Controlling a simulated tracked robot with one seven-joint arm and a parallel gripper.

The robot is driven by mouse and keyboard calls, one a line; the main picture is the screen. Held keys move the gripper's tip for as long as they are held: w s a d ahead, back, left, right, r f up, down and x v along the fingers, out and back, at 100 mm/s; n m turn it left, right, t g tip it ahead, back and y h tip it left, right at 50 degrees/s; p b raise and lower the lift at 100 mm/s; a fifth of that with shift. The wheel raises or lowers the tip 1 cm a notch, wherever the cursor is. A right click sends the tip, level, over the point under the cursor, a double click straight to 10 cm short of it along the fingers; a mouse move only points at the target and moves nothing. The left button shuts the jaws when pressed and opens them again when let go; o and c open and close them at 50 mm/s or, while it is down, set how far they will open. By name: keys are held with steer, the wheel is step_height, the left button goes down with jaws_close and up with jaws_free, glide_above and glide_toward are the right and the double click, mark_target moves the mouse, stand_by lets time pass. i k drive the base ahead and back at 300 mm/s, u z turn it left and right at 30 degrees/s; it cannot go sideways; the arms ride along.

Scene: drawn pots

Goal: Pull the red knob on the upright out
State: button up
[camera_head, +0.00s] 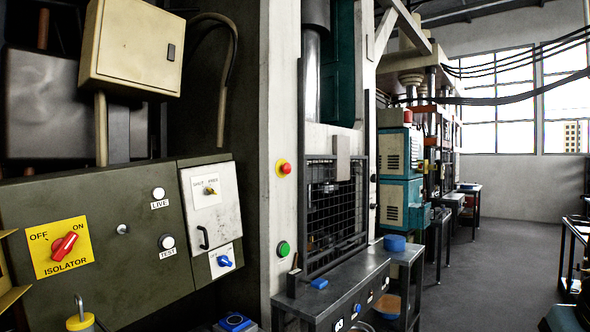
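The red knob (285,169) is a small round mushroom head on a yellow backing. It sits on the pale upright (281,110) of the press, left of the mesh guard, at about mid-height in the head view. Nothing touches it or covers it. How far it stands out from its backing is too small to tell. My gripper is not in view.
A green button (284,249) is lower on the same upright. A mesh guard (335,215) stands right of it, above a metal bench (335,295). A control panel (120,235) with a red isolator switch (65,246) fills the left.

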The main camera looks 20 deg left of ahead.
mark_target(286, 168)
steer(key=u, duration=0.3)
steer(key=i, duration=0.8)
steer(key=u, duration=0.6)
steer(key=k, duration=0.85)
steer(key=u, duration=0.25)
steer(key=i, duration=0.85)
steer(key=z, duration=0.15)
